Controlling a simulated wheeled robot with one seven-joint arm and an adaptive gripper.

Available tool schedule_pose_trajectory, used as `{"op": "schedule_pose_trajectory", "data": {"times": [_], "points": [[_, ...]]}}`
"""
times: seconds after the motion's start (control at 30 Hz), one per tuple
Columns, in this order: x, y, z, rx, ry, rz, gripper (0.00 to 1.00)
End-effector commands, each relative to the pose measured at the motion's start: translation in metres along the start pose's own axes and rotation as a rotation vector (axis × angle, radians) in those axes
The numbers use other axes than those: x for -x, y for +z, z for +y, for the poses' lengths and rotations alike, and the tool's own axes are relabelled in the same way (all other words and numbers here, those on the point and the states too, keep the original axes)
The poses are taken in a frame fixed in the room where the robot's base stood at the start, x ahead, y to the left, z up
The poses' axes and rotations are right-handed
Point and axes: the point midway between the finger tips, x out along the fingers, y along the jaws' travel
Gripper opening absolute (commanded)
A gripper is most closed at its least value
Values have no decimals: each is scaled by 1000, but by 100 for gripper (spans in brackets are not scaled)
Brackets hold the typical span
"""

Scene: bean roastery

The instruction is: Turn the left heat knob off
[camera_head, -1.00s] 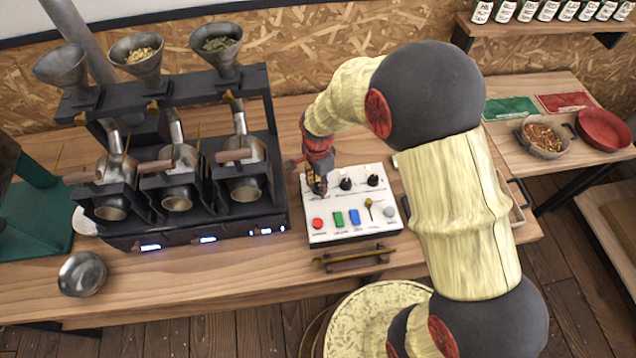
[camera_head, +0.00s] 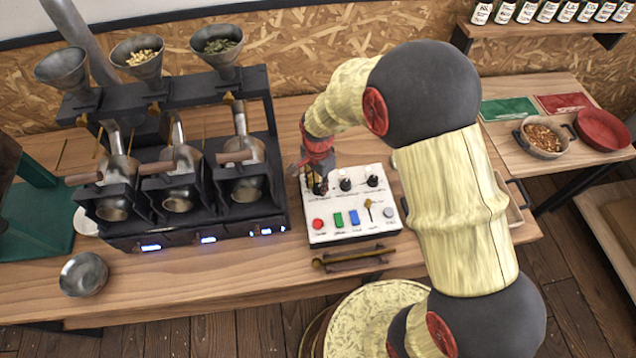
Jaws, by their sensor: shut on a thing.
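The white control panel (camera_head: 352,237) stands on the wooden table in the middle of the view. Along its top edge is a row of black knobs: a middle knob (camera_head: 345,184), a right knob (camera_head: 373,181), and the left heat knob, which is mostly hidden by my gripper. My gripper (camera_head: 319,188) points down at the panel's upper left corner and is shut on the left knob. The knob's pointer and exact angle cannot be made out.
A black roaster (camera_head: 280,215) stands close on the left. A wooden scoop (camera_head: 352,258) lies in front.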

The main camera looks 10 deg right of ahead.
Motion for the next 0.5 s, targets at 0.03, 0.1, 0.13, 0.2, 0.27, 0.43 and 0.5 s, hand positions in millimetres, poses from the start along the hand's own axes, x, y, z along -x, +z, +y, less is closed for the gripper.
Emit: {"op": "schedule_pose_trajectory", "data": {"times": [0.03,0.1,0.13,0.2,0.27,0.43,0.5], "points": [[2,0,0,35,-1,0,0],[2,0,0,96,-1,0,0],[1,0,0,124,-1,0,0],[2,0,0,189,-1,0,0],[2,0,0,247,-1,0,0],[2,0,-1,409,-1,0,0],[2,0,-1,475,-1,0,0]]}}
